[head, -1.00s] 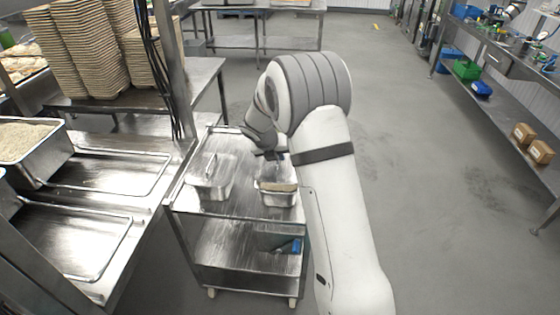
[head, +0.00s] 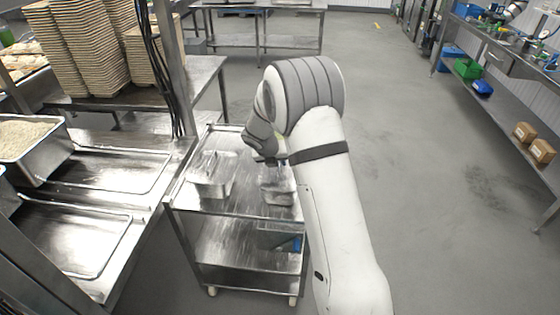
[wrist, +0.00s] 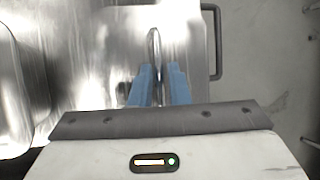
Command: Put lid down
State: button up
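My gripper (wrist: 161,72) shows two blue fingers in the wrist view. They are close together around the upright metal handle (wrist: 153,45) of a lid and appear shut on it. In the head view, my gripper (head: 268,160) is over the right side of the cart top, partly hidden by my arm. The lid (head: 278,187) is a shiny steel surface at the right-hand pan (head: 278,198). I cannot tell whether it rests on the pan or hangs just above it.
A second steel pan (head: 211,190) stands on the left of the cart top (head: 240,208). To the left, a counter holds a rice-filled tub (head: 45,155) and empty shallow trays (head: 112,170). Stacked containers (head: 80,45) stand behind.

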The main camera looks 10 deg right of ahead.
jog(key=shift+o, duration=1.4)
jog(key=shift+r, duration=0.1)
jog(key=shift+r, duration=0.35)
jog(key=v, duration=1.1)
jog(key=s+d+r+m+y, duration=0.1)
jog(key=s+d+r+m, duration=0.2)
jog(key=s+r+m, duration=0.55)
jog(key=s+d+m+g+y, duration=0.1)
jog(key=s+m+y, duration=0.2)
jog(key=s+m, duration=2.1)
jog(key=shift+s+d+m, duration=0.3)
jog(key=shift+s+m, duration=0.05)
jog(key=shift+s, duration=0.55)
